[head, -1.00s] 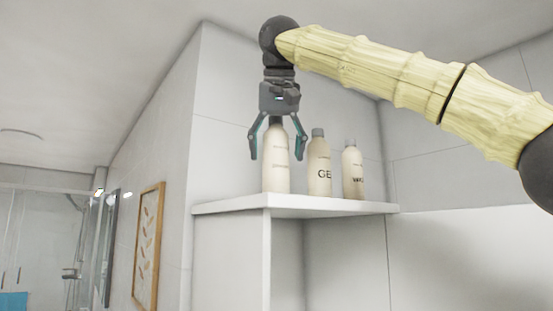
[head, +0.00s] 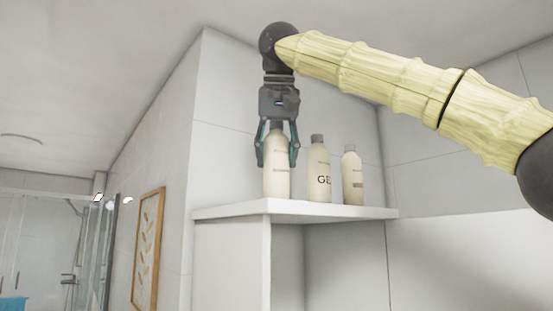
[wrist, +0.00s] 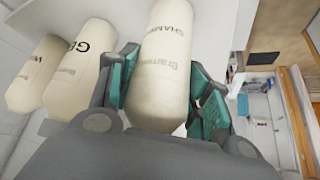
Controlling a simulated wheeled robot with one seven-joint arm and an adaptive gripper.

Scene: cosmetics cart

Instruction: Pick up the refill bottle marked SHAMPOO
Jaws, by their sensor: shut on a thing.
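The shampoo bottle (head: 277,172) is cream-coloured and stands upright at the left end of the white shelf. In the wrist view the same bottle (wrist: 162,70) shows the letters SHAM, with the rest of the word cut off at the edge. My gripper (head: 277,162) comes down on it from above and is shut on it, one finger on each side of its upper body. In the wrist view my gripper (wrist: 160,95) has its teal pads against the bottle's sides.
A bottle marked GE (head: 319,172) stands just right of the held one, and another cream bottle (head: 352,178) stands beyond it. The white shelf (head: 235,212) has a wall behind it. A framed picture (head: 147,245) hangs at left.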

